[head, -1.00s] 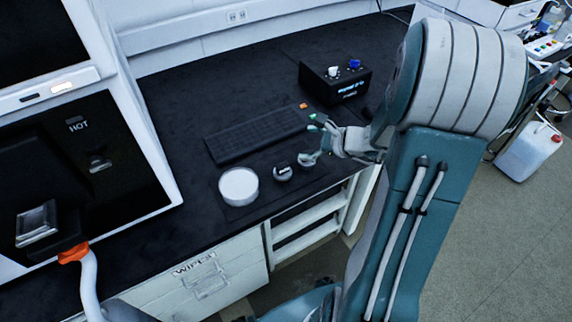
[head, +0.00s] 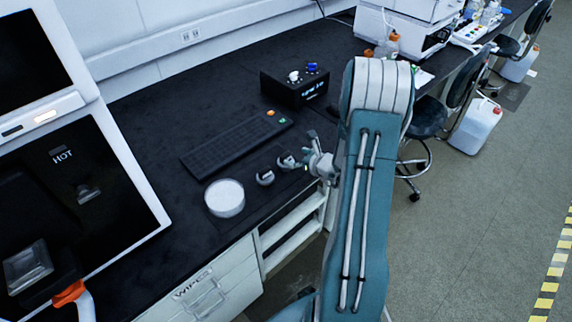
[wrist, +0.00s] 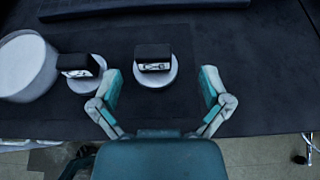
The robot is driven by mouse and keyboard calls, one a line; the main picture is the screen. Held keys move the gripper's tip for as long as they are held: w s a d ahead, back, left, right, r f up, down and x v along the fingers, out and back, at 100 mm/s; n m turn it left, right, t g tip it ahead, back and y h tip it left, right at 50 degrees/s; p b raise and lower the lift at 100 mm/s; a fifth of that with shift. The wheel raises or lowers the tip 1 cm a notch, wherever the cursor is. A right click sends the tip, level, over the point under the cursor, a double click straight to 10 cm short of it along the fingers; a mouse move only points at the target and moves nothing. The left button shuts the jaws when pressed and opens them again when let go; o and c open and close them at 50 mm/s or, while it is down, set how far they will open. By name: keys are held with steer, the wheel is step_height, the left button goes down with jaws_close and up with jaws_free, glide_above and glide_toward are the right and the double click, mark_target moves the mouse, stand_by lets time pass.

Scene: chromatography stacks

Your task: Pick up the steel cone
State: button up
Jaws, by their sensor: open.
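No shape reads clearly as a cone. Two small round pale-grey pieces, each with a black marked block, sit on the dark bench. The right piece (head: 286,161) shows in the wrist view (wrist: 155,78) ahead of and between my fingers. The left piece (head: 265,178) is beside it, just outside my left finger in the wrist view (wrist: 85,82). I cannot tell which is the steel cone. My gripper (head: 307,152) is open and empty near the bench's front edge, its fingers (wrist: 162,85) spread wide, with no clear contact with either piece.
A white round container (head: 225,196) stands left of the pieces. A black keyboard (head: 235,142) lies behind them, and a black box with knobs (head: 294,86) stands farther back. A white instrument (head: 95,165) stands at left. Open shelves (head: 292,232) are below the bench edge.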

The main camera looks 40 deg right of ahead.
mark_target(286, 158)
steer(key=w, duration=0.1)
steer(key=w+a+f, duration=0.2)
steer(key=shift+w+f, duration=0.1)
steer(key=shift+w, duration=0.05)
steer(key=shift+w+d+f, duration=0.2)
steer(key=shift+w+d, duration=0.2)
steer(key=shift+d, duration=0.2)
steer(key=shift+a, duration=0.35)
jaws_close()
